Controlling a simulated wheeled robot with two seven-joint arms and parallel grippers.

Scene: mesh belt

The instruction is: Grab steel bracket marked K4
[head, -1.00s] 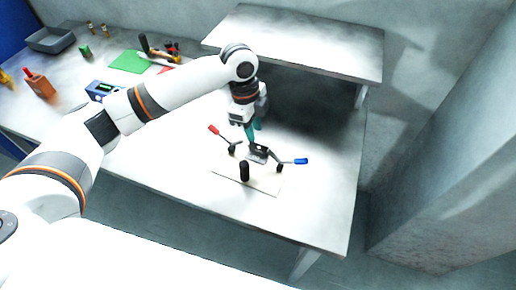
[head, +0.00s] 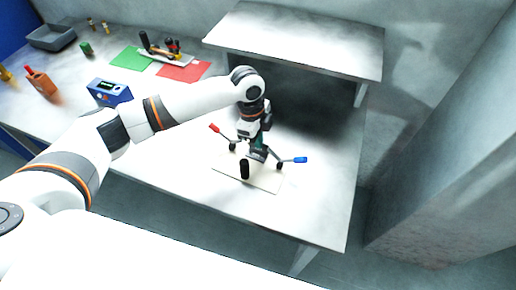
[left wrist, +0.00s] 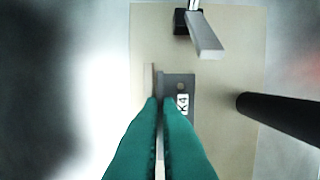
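The steel bracket marked K4 (head: 258,155) is a small dark grey piece at the fixture plate (head: 265,183). In the left wrist view its flat face (left wrist: 180,84) carries a white K4 label. My left gripper (head: 258,144) reaches down on it from above. In the left wrist view its green fingers (left wrist: 160,102) are close together, with the bracket's thin upright edge between their tips. The fingers hide part of the bracket. I cannot tell whether it rests on the plate or is slightly raised. My right gripper is not in view.
Clamps with a red handle (head: 214,128) and a blue handle (head: 301,160) flank the bracket. A black post (head: 244,169) stands in front. A raised shelf (head: 300,40) is behind. A blue box (head: 109,93), green mat (head: 127,58) and red mat (head: 184,72) lie left.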

